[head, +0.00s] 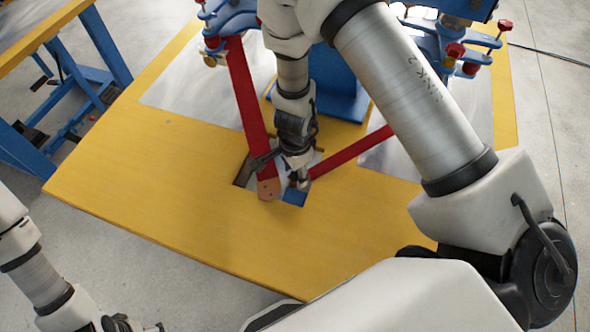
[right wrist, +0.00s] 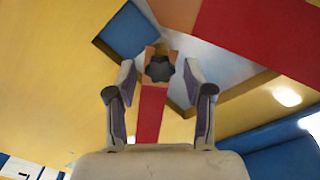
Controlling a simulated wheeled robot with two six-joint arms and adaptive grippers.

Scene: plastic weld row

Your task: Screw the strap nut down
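The black lobed strap nut (right wrist: 160,69) sits on the copper-coloured end of a red strap (right wrist: 151,112) in the right wrist view. My right gripper (right wrist: 160,80) is open, with one finger on each side of the nut's line and a gap to it in the picture. Whether the fingertips reach its height is unclear. In the head view my right gripper (head: 283,172) points down over the table opening, and the nut is hidden. That strap (head: 350,154) comes from the right. My left gripper (head: 122,325) is at the bottom left, mostly cut off.
A second red strap (head: 247,100) with a copper end (head: 268,189) runs close beside my right gripper, and also crosses the wrist view's top right (right wrist: 255,38). The yellow table (head: 170,200) is clear at its front left. Blue clamp fixtures (head: 232,20) stand at the back.

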